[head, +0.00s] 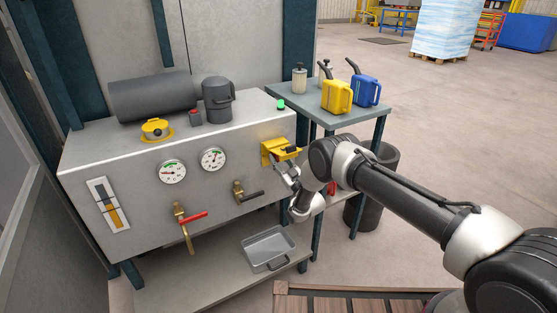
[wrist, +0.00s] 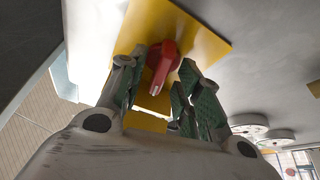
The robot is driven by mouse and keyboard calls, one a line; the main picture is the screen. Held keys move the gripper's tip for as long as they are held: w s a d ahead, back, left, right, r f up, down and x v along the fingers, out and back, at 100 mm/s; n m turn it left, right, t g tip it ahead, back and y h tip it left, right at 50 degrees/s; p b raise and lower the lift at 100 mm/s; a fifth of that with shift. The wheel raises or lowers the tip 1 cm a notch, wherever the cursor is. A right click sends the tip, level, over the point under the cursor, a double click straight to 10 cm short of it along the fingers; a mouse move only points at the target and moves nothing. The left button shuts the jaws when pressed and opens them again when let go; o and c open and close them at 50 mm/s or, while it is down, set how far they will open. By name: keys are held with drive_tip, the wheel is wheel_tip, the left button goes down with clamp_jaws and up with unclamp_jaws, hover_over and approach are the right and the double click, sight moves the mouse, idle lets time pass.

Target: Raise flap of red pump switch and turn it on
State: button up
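The red switch knob (wrist: 163,68) sits on a yellow plate (wrist: 204,38) in the wrist view. My gripper (wrist: 157,88) is open, with one green-padded finger on each side of the knob. Gaps show between the pads and the knob, though contact deeper in is hard to judge. In the head view the yellow switch housing (head: 270,149) is on the right end of the cabinet front, and a yellow flap (head: 286,156) sticks out from it. My gripper (head: 287,172) is just below the flap. The knob is hidden there.
The grey cabinet (head: 130,150) carries gauges (head: 173,172), a red-handled valve (head: 193,217) and a black-handled valve (head: 249,196) left of my gripper. A metal tray (head: 268,249) lies on the shelf below. A side table (head: 345,117) with yellow and blue cans stands at right.

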drive_tip(key=v, duration=1.2)
